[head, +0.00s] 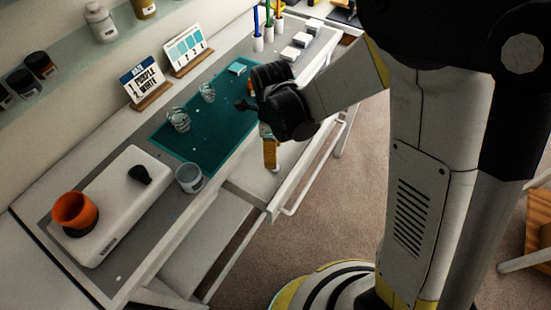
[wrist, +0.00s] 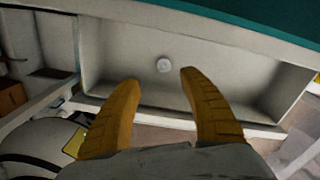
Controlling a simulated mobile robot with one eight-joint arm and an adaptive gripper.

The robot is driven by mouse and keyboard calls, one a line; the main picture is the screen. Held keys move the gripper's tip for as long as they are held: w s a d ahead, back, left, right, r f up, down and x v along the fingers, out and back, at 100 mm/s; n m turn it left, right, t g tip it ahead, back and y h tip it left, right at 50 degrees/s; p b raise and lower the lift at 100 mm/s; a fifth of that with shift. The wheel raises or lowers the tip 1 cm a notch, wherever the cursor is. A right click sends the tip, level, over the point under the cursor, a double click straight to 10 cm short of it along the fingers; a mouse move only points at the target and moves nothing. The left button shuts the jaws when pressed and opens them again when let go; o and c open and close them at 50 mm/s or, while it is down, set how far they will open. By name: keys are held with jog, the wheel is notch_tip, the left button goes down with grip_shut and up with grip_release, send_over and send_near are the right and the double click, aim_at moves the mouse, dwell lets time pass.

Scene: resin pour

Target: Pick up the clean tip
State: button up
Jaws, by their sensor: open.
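A small round white object (wrist: 164,65), which may be the clean tip, lies on the floor of an open, pale drawer (wrist: 115,50) in the wrist view. It is alone there, and I cannot make out its exact shape. My gripper (wrist: 158,76) has two yellow fingers spread apart with nothing between them. In the picture the white object sits between and just beyond the fingertips. In the head view my gripper (head: 270,166) points down over the open drawer (head: 256,190) at the bench front. The white object is not clear there.
A teal mat (head: 205,135) on the bench bears clear cups (head: 179,120). An orange cup (head: 75,212) stands on a white device (head: 125,195) at left.

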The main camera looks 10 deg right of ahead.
notch_tip(320, 180, down, 4)
jog(key=shift+w+b, duration=0.1)
jog(key=shift+b, duration=0.6)
jog(key=f+b, duration=0.2)
jog(key=f, duration=0.1)
jog(key=f+b, duration=0.1)
jog(key=f, duration=0.1)
jog(key=shift+w, duration=0.3)
jog(key=shift+r, duration=0.1)
jog(key=c, duration=0.8)
